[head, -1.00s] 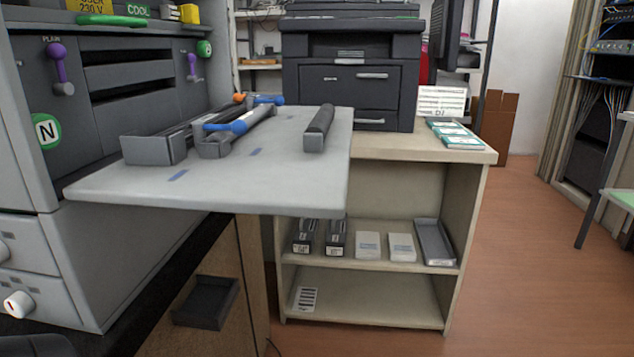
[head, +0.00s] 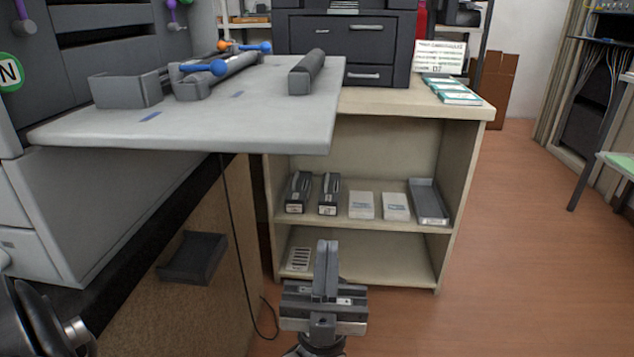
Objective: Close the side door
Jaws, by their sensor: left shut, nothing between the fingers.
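The side door (head: 215,122) is a light grey panel that stands out level from the big grey machine (head: 50,195) at the left, so it is open. On its upper face are a grey block (head: 307,73), a grey box-like holder (head: 125,90) and a mechanism with blue-ended levers (head: 205,68). My left gripper (head: 326,258) is at the bottom middle, pointing up and away. Its fingers are together with nothing between them. In the picture it is below the door's outer edge and apart from it. My right gripper is not in view.
A wooden cabinet (head: 455,190) behind the gripper holds toner boxes (head: 328,195) and a grey tray (head: 428,203) on its shelf. A dark printer (head: 345,50) stands on top. A small dark tray (head: 193,258) sits below the door. Floor (head: 530,230) at the right is clear.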

